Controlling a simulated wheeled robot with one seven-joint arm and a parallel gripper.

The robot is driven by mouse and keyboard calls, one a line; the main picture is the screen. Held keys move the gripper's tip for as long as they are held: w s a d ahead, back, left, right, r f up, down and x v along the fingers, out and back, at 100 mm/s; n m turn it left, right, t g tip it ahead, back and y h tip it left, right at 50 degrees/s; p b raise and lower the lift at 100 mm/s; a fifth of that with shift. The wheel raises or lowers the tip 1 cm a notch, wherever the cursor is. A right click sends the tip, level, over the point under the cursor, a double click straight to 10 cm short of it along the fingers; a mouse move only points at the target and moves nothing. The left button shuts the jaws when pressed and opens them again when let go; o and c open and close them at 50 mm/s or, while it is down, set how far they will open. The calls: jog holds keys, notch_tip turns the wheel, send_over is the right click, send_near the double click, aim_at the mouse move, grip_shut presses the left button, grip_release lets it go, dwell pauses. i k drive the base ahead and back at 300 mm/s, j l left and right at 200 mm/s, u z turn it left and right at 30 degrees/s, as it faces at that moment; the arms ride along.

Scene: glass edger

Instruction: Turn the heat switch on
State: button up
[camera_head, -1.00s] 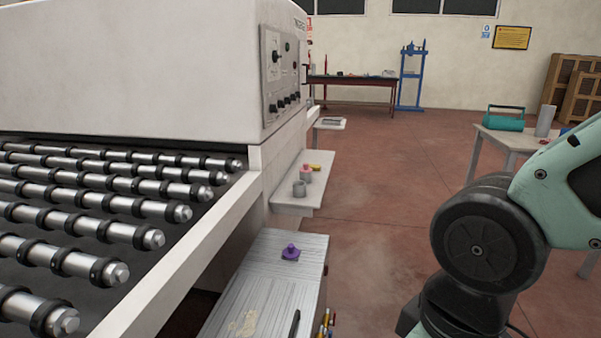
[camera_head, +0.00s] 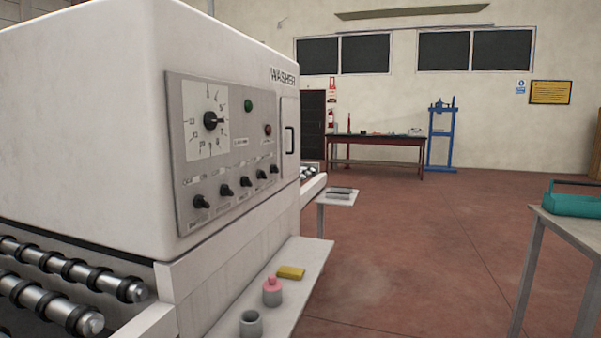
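The white washer machine (camera_head: 90,130) fills the left of the head view. Its grey control panel (camera_head: 230,150) faces right and toward me. The panel has a large dial knob (camera_head: 211,121), a green button or lamp (camera_head: 248,105), a red one (camera_head: 267,129), and a lower row of several black switches, among them the leftmost switch (camera_head: 200,202), a middle one (camera_head: 246,181) and the rightmost one (camera_head: 273,169). Their labels are too small to read, so I cannot tell which is the heat switch. My gripper is not in view.
A side shelf (camera_head: 285,300) below the panel holds a grey cup (camera_head: 251,323), a pink-topped container (camera_head: 272,291) and a yellow block (camera_head: 291,272). Rollers (camera_head: 55,300) are at lower left. A table (camera_head: 570,228) with a teal case stands right. The floor (camera_head: 420,240) between is clear.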

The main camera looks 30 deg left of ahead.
aim_at(261, 174)
jog(key=i+u, duration=0.2)
jog(key=i, duration=0.25)
jog(key=i+l+u, duration=0.2)
jog(key=i, duration=0.25)
jog(key=i+l+u, duration=0.2)
jog(key=i, duration=0.2)
jog(key=i+l+u, duration=0.2)
jog(key=i, duration=0.25)
